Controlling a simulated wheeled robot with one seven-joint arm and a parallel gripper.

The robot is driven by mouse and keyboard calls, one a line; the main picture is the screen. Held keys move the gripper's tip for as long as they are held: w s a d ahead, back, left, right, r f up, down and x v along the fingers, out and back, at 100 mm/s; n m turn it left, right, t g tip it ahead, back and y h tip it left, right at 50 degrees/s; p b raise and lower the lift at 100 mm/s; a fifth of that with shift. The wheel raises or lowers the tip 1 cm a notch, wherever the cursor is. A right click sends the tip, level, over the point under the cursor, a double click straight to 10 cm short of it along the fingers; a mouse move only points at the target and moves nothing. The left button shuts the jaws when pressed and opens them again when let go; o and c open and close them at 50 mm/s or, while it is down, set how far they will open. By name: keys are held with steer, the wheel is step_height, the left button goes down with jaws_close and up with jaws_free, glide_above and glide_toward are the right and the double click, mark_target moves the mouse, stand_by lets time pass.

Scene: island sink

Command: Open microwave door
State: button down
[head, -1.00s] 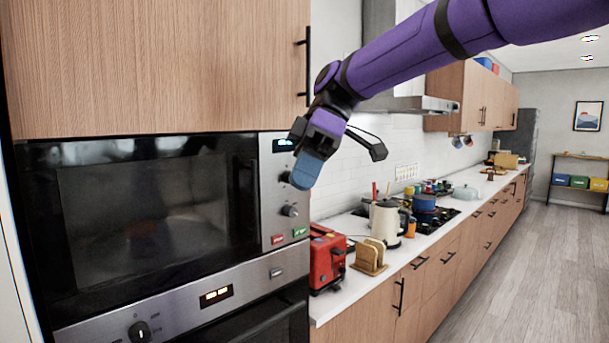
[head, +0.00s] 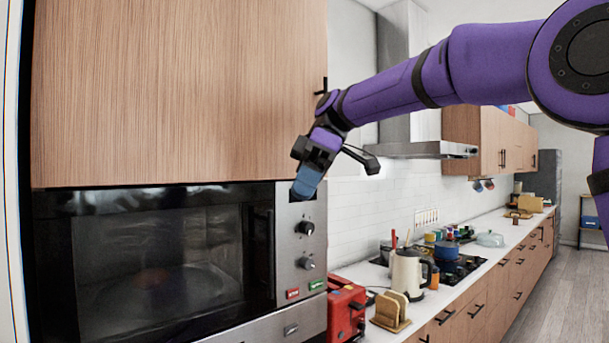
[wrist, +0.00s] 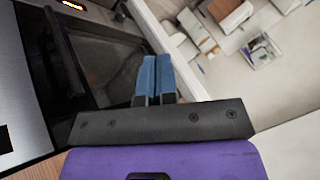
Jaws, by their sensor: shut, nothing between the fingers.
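The microwave (head: 160,262) is built in below a wooden cabinet, at the lower left of the head view. Its dark glass door is shut. The vertical black door handle (head: 261,255) is at the door's right edge, beside the steel control panel (head: 300,250) with two knobs. My gripper (head: 305,186) is in front of the top of the control panel, up and to the right of the handle, apart from it as far as I can tell. Its blue fingers (wrist: 155,78) are together and empty in the wrist view, pointing away from the camera.
A wooden cabinet (head: 180,90) stands directly above the microwave. A red toaster (head: 345,308), a toast rack (head: 391,311) and a cream kettle (head: 407,274) stand on the counter to the right. The floor (head: 540,290) at the right is clear.

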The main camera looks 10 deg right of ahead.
steer(key=shift+w+r, duration=0.6)
steer(key=shift+r, duration=0.1)
steer(key=c, duration=1.7)
jaws_free()
steer(key=shift+w+r, duration=0.1)
steer(key=shift+r, duration=0.1)
steer(key=o, duration=0.4)
steer(key=shift+w+f, duration=0.15)
steer(key=shift+w, duration=0.05)
steer(key=shift+o, duration=0.8)
steer(key=w+d+f+m+t+h, duration=0.1)
steer(key=w+d+f+m+t, duration=0.1)
steer(key=w+f+m+t, duration=0.4)
step_height(320, 180, down, 4)
steer(key=shift+w+d+r+m+t, duration=0.25)
steer(key=shift+w+d+m+t, duration=0.1)
steer(key=shift+w, duration=0.15)
steer(key=w+d+f+m+t, duration=0.4)
steer(key=w+f+t, duration=0.15)
steer(key=t, duration=0.45)
steer(key=s+a+n+t+y, duration=0.15)
steer(key=s+a+y, duration=0.35)
steer(key=s+y, duration=0.5)
steer(key=shift+h, duration=0.7)
steer(key=x, duration=1)
steer(key=shift+s+a+f, duration=0.2)
steer(key=shift+s+a, duration=0.2)
